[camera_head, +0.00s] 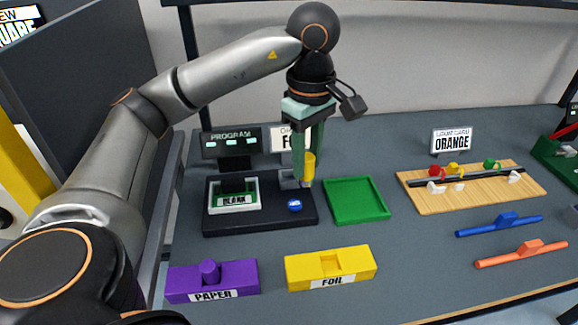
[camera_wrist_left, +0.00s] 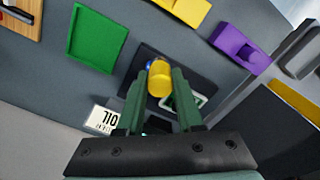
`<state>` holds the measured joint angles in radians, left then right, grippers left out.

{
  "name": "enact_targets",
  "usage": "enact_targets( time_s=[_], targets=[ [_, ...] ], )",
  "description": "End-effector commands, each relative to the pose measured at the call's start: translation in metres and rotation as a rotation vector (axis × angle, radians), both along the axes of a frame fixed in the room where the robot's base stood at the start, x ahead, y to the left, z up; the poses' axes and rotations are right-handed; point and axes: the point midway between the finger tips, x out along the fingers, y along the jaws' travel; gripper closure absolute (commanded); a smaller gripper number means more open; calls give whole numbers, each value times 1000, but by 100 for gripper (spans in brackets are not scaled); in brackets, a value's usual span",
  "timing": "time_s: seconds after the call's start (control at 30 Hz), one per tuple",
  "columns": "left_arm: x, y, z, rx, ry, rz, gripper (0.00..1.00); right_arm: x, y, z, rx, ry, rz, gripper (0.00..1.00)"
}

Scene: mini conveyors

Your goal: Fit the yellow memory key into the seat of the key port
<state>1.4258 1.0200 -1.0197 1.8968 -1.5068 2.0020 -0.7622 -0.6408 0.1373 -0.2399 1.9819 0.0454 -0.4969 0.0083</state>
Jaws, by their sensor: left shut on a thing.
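My left gripper (camera_head: 305,176) is shut on the yellow memory key (camera_head: 309,166) and points down over the right part of the black base (camera_head: 261,216). The key also shows in the left wrist view (camera_wrist_left: 159,82), between the two green fingers (camera_wrist_left: 156,105). The grey key port (camera_head: 288,179) is on the base, just left of the fingertips in the head view and partly hidden by them. I cannot tell whether the key touches the port. In the wrist view the gripper and key hide the port. My right gripper is not in view.
A blue button (camera_head: 295,206) is in front of the port. The BLANK unit (camera_head: 235,201) is left on the base, below the PROGRAM display (camera_head: 231,140). A green tray (camera_head: 356,201) stands to the right. Purple PAPER (camera_head: 212,284) and yellow FOIL (camera_head: 330,267) blocks stand in front.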

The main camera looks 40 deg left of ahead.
Motion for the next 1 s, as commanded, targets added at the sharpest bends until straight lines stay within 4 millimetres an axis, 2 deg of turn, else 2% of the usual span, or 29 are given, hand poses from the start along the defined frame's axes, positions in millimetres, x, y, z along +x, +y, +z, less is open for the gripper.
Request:
enact_targets(
  time_s=[0.17, 0.47, 0.6, 0.73, 1.0],
  targets=[
    [10, 17, -9, -4, 3, 51, 100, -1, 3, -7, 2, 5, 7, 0],
    [52, 76, -39, -3, 4, 50, 100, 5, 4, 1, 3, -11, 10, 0],
    [65, 94, -67, -2, 5, 46, 100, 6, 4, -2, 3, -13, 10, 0],
    [73, 105, -83, -2, 2, 43, 100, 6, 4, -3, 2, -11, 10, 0],
    [81, 115, -99, -2, 3, 43, 100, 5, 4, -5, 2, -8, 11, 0]
  ],
)
